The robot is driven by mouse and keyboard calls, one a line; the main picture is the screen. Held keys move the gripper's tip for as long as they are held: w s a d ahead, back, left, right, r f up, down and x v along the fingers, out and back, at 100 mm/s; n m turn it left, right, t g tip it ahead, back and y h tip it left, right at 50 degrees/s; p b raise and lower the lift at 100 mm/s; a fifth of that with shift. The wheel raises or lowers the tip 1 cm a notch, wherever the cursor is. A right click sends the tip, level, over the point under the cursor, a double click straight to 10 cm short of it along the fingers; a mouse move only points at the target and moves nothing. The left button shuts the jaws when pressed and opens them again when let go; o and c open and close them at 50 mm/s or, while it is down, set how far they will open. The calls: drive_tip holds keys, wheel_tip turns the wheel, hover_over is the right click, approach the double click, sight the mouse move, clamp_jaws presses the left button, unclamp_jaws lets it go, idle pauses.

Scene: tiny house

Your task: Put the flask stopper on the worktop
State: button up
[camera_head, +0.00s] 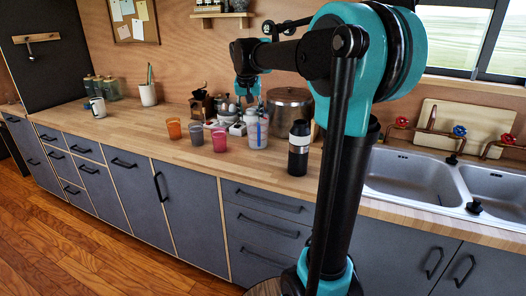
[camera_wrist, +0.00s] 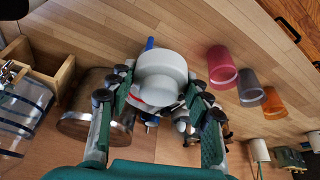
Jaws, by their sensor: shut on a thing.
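My gripper (camera_head: 246,92) is above the back part of the wooden worktop (camera_head: 180,142), in front of the wall. In the wrist view my gripper (camera_wrist: 162,92) has its two fingers on either side of a pale grey-white rounded piece, the flask stopper (camera_wrist: 162,70). It is held between the fingers, clear of the worktop as far as the head view shows. The stopper is too small to make out in the head view. A black and silver flask (camera_head: 299,148) stands upright on the worktop, left of the sink.
A white and blue jug (camera_head: 256,128) stands below my gripper. Orange (camera_head: 174,128), grey (camera_head: 196,134) and pink (camera_head: 219,140) cups stand left of it. A metal pot (camera_head: 290,105) is behind. Bare worktop lies left of the cups and along the front.

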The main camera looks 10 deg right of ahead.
wheel_tip(320, 180, down, 17)
idle(0.4)
drive_tip(key=o, duration=1.2)
drive_tip(key=shift+f, duration=0.1)
drive_tip(key=shift+c, duration=0.2)
drive_tip(key=v, duration=1.2)
drive_tip(key=shift+w, duration=0.1)
